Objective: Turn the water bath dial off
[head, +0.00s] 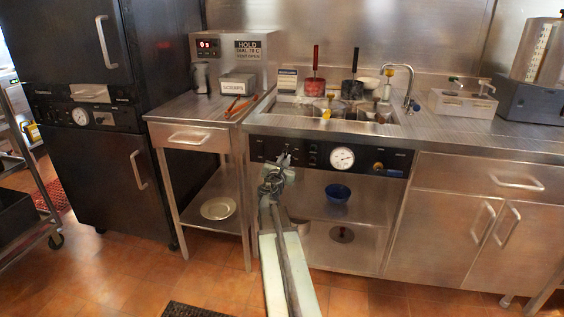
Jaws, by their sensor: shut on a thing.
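The water bath (405,129) is set into the steel counter, with pots and ladles in it. Its black control panel (400,156) runs along the counter front. My gripper (283,161) reaches up to the left part of this panel and is shut on the water bath dial there. The gripper covers most of the dial, so its pointer setting cannot be read. A round white gauge (342,158) sits to the right on the same panel, with small dark controls (312,155) between it and my gripper.
A small steel table (185,112) with a display unit and red-handled tongs (236,104) stands to the left. A blue bowl (338,192) sits on the shelf under the panel. Drawers and cabinet doors (470,215) are at right. The tiled floor in front looks mostly free.

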